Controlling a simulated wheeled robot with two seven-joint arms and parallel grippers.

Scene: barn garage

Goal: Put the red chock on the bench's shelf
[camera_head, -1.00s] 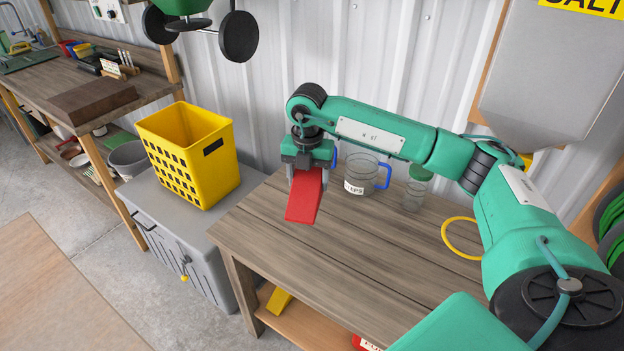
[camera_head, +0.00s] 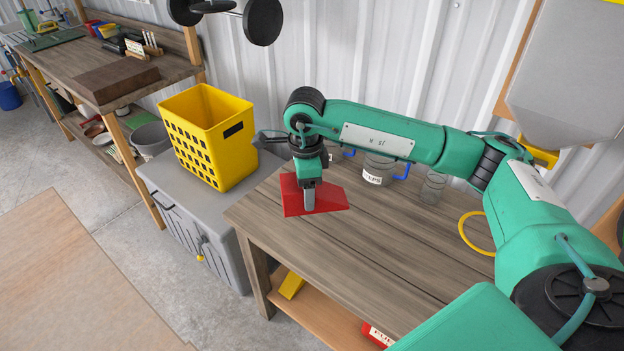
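My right gripper (camera_head: 309,187) reaches in from the right and is shut on the red chock (camera_head: 327,197), with one finger lying across its near face. The chock is in the air over the far left part of the wooden bench's top (camera_head: 352,245); its exact height above the top is hard to tell. The bench's lower shelf (camera_head: 318,307) shows under the front edge. A yellow wedge (camera_head: 291,285) lies at the shelf's left, and a red labelled thing (camera_head: 377,335) is partly seen farther right. My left gripper is not in view.
A clear jug (camera_head: 378,170) with a blue handle and a glass jar (camera_head: 433,187) stand at the bench's back. A yellow ring (camera_head: 474,232) lies on the right. A yellow basket (camera_head: 211,140) stands on a grey chest (camera_head: 200,205) to the left.

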